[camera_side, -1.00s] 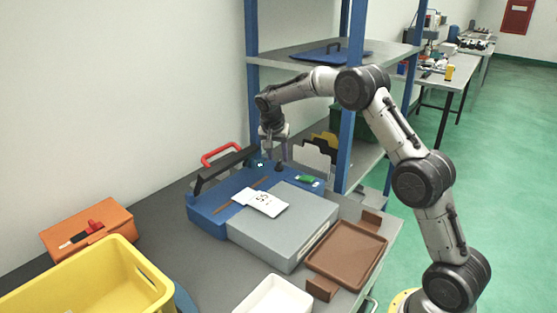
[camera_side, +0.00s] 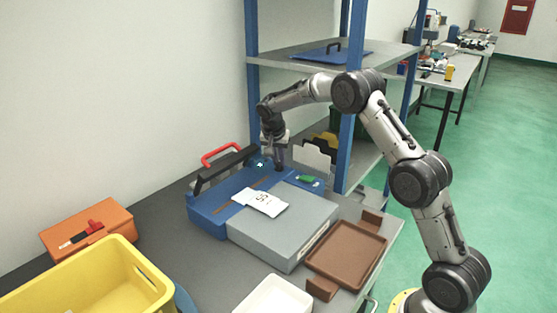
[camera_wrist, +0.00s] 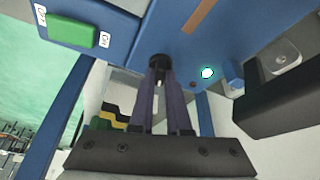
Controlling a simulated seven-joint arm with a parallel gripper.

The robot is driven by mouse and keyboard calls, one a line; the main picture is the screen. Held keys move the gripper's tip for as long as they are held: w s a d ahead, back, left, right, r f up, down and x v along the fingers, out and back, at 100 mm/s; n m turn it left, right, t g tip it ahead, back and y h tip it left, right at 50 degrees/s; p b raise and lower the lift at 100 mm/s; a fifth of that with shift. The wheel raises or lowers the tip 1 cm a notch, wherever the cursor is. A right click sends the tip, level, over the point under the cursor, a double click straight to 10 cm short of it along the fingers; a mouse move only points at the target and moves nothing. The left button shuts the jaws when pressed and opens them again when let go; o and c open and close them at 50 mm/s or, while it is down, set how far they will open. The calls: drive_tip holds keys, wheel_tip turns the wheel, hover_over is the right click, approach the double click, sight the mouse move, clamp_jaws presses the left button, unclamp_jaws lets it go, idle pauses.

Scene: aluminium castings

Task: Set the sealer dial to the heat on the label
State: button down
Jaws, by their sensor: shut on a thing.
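The blue sealer (camera_side: 225,208) stands on the grey table with its black arm and red handle (camera_side: 221,153) at the back left. Its black dial (camera_wrist: 159,62) shows in the wrist view between my fingertips. My gripper (camera_side: 279,167) points down at the sealer's back right and is shut on the dial; in the wrist view its fingers (camera_wrist: 160,80) meet the dial's sides. The dial's pointer and scale cannot be read. A white label (camera_side: 261,202) lies on the grey platform, with a number that looks like 55. A green switch (camera_wrist: 73,31) is beside the dial.
A brown tray (camera_side: 346,283) is right of the grey platform (camera_side: 300,235). A white tray (camera_side: 273,281), a yellow bin (camera_side: 140,262) and an orange box (camera_side: 115,214) are at the front and left. A blue shelf post (camera_side: 346,150) stands close behind my gripper.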

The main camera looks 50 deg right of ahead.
drive_tip(key=shift+n, duration=0.4)
drive_tip(key=n+t, duration=0.1)
drive_tip(key=n, duration=0.2)
drive_tip(key=shift+s+d+r+n+t+y, duration=0.1)
drive_tip(key=shift+s+n+t+y, duration=0.05)
drive_tip(key=shift+n+t+y, duration=0.25)
drive_tip(key=n, duration=0.2)
drive_tip(key=n+y, duration=0.1)
drive_tip(key=n, duration=0.1)
drive_tip(key=shift+d+n+t+y, duration=0.15)
drive_tip(key=shift+n+t+y, duration=0.15)
drive_tip(key=shift+t, duration=0.1)
drive_tip(key=n, duration=0.2)
drive_tip(key=n+y, duration=0.1)
drive_tip(key=n, duration=0.1)
drive_tip(key=shift+d+y, duration=0.1)
drive_tip(key=shift+y, duration=0.2)
drive_tip(key=n, duration=0.2)
drive_tip(key=n+y, duration=0.1)
drive_tip(key=n, duration=0.1)
drive_tip(key=shift+n+y, duration=0.3)
drive_tip(key=shift+d, duration=0.1)
drive_tip(key=c, duration=0.9)
unclamp_jaws()
